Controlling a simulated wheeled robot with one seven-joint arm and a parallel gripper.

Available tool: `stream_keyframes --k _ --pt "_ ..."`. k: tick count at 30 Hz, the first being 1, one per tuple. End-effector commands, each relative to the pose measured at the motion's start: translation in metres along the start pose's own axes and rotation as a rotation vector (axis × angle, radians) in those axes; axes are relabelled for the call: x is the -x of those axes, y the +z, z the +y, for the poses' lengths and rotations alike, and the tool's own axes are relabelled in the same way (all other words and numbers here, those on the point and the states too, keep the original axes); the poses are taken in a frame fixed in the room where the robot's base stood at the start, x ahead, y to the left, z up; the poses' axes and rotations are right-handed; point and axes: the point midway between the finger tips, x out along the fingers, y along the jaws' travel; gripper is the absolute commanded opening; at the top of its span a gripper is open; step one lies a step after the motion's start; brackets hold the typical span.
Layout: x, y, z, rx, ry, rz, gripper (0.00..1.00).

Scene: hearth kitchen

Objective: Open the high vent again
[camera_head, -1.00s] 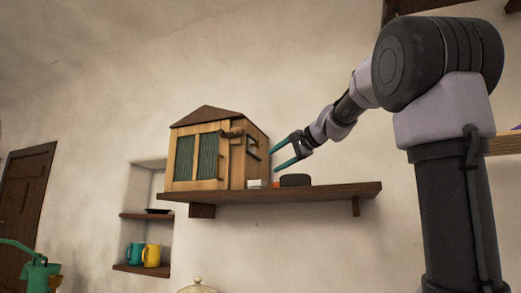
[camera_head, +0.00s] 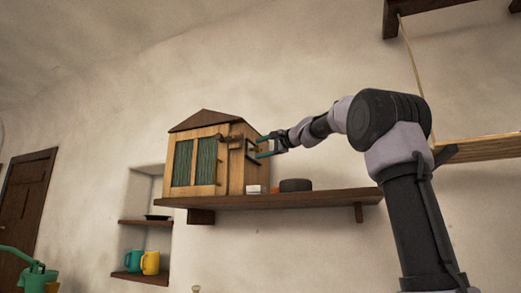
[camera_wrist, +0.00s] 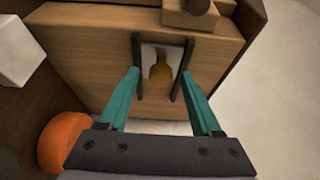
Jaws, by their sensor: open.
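A small wooden cabinet (camera_head: 207,160) with a peaked roof and green front panels stands on a wall shelf. On its right side is an opening (camera_wrist: 160,68) between two dark rails; it shows pale with an amber shape within, and I cannot tell whether that lies inside. A wooden block with a dark round knob (camera_wrist: 198,8) sits at the top of the wrist view; dark pieces (camera_head: 234,138) show near the cabinet's front right corner. My gripper (camera_head: 265,147) is open and empty at the right side, its teal fingers pointing at the opening (camera_wrist: 168,78). Contact is unclear.
The shelf (camera_head: 330,198) holds a white block (camera_head: 253,189) and a dark round object (camera_head: 295,185) below my gripper. An orange round object (camera_wrist: 62,142) is close to my gripper in the wrist view. A niche at lower left holds teal and yellow mugs (camera_head: 150,262).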

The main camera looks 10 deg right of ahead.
Motion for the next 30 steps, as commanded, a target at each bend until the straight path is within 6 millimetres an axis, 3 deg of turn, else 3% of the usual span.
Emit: stream_keyframes --k 10,11,15,16,30 --pt "-0.0059 0.0006 -0.0004 0.000 -0.001 0.000 0.66" --pt "-0.0059 0.0006 -0.0004 0.000 -0.001 0.000 0.62" --pt "-0.0057 0.0005 -0.0004 0.001 -0.001 0.000 0.08" --pt "-0.0057 0.0005 -0.0003 0.001 -0.001 0.000 0.00" --pt "-0.0056 0.0003 0.0000 0.001 0.000 0.000 0.00"
